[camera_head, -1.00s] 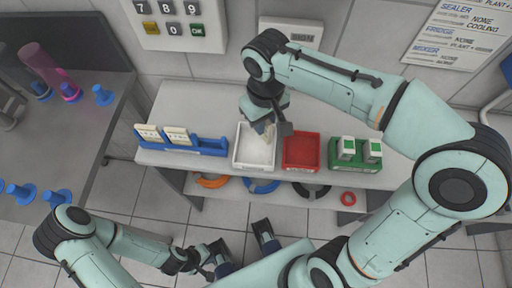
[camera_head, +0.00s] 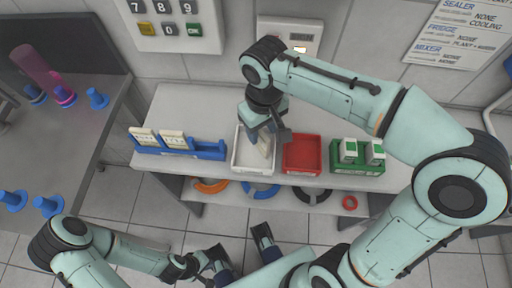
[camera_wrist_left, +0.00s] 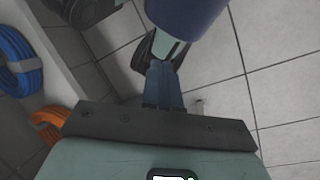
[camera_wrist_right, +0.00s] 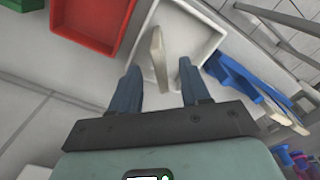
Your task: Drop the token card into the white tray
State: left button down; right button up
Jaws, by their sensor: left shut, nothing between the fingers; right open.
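The token card (camera_head: 264,147) is a thin cream card in the white tray (camera_head: 239,158), tilted near the tray's right side. In the right wrist view the card (camera_wrist_right: 158,55) stands edge-on between my spread fingers, just beyond their tips, against the white tray (camera_wrist_right: 196,30). I cannot tell which part of the card rests on the tray. My right gripper (camera_wrist_right: 159,75) is open above the tray, with no finger seen touching the card. My left gripper (camera_wrist_left: 164,70) is shut and empty, low over the floor in front of the bench.
A red tray (camera_head: 302,155) is right of the white tray. A blue rack (camera_head: 208,150) with cream cards stands left. A green holder (camera_head: 358,168) with white-and-green boxes is at the right. Coloured rings lie on the lower shelf.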

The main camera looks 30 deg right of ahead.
notch_tip(320, 180, up, 13)
jog(key=p, duration=0.3)
dwell(0.5)
